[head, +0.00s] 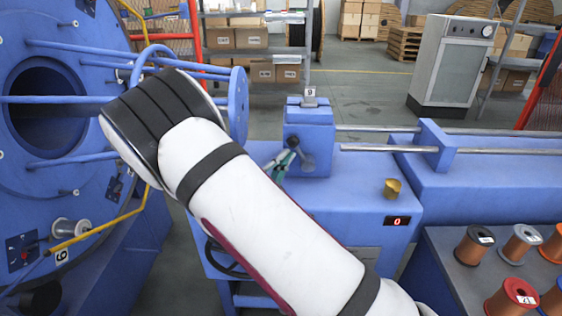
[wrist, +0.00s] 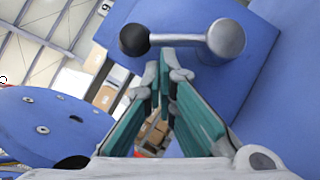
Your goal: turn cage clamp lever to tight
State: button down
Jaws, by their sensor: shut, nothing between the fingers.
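A lever with a black ball knob and a silver hub sits on the blue block (head: 309,135) in the head view. In the wrist view the lever (wrist: 180,40) lies across the top, its black knob at left and its hub at right against the blue face. My gripper (wrist: 166,70) is shut and empty, its teal-padded fingers meeting just below the lever's bar. Whether the tips touch the bar I cannot tell. In the head view my gripper (head: 285,160) shows beside the block's lower left, partly hidden by my arm. No tight marking is readable.
A large blue rotor plate (head: 100,60) with rods stands at left, and a smaller blue disc (head: 238,105) is near my arm. Rails (head: 470,150) run right from the block.

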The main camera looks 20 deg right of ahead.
aim_at(295, 147)
jog(key=shift+s+d+r+m+g+p, duration=0.1)
jog(key=shift+d+r+m+g+p, duration=0.2)
jog(key=shift+m, duration=0.3)
jog(key=shift+s+d+r+m+g+p, duration=0.1)
jog(key=shift+r+m+g+p, duration=0.1)
jog(key=shift+r+m+g, duration=0.3)
jog(key=m, duration=0.1)
jog(key=d+r+m+g+y, duration=0.1)
jog(key=d+m+p, duration=0.1)
jog(key=m, duration=0.1)
jog(key=shift+s+r+g+y, duration=0.25)
jog(key=shift+r+g+y, duration=0.05)
jog(key=shift+y, duration=0.1)
jog(key=shift+s+d+r+m+g+y+b, duration=0.1)
jog(key=shift+d+r+m+g+y+b, duration=0.05)
jog(key=shift+d+m+y+b, duration=0.3)
jog(key=shift+s+d+r+m+g+y+b, duration=0.1)
jog(key=shift+d+m+g+y+b, duration=0.1)
jog(key=shift+m, duration=0.35)
jog(key=shift+s+d+r+m+g+y+b, duration=0.1)
jog(key=shift+s+d+m+g+y+b, duration=0.1)
jog(key=shift+d+m+y+b, duration=0.55)
jog(key=shift+s+d+r+m+g+y+b, duration=0.15)
jog(key=shift+m+b, duration=0.3)
jog(key=shift+b, duration=0.55)
jog(key=shift+d, duration=0.1)
